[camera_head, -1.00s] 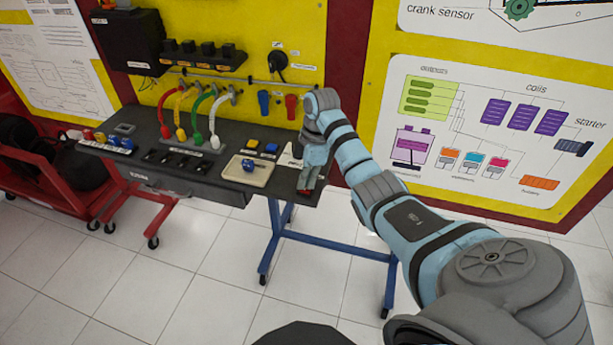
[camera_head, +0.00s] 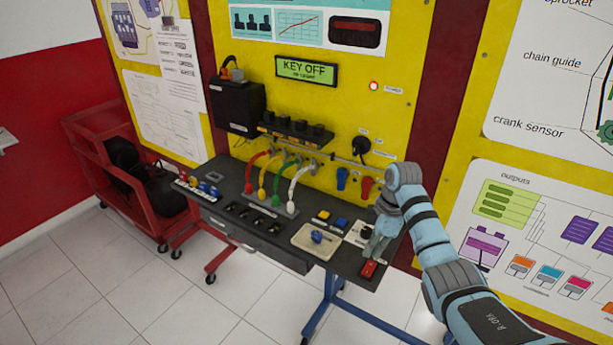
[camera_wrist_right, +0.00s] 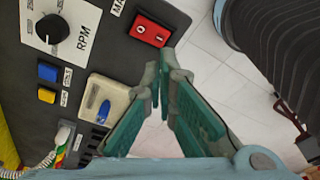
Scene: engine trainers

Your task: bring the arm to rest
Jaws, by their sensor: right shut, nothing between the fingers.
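My right gripper (camera_head: 372,256) points down over the right end of the dark bench (camera_head: 338,268). In the right wrist view its green fingers (camera_wrist_right: 163,82) are together at the tips, with nothing between them. The red rocker switch (camera_head: 369,269) lies on the bench just below the fingertips in the head view. The black RPM knob (camera_wrist_right: 51,30) sits on a white plate. My left gripper is in neither view.
A beige tray (camera_head: 302,242) holds a blue item. Blue and yellow buttons (camera_head: 323,216) and colored cables (camera_head: 262,175) stand further left. The yellow panel (camera_head: 400,70) rises behind, with a KEY OFF display (camera_head: 307,71). A red cart (camera_head: 105,195) stands at left. Open floor lies in front.

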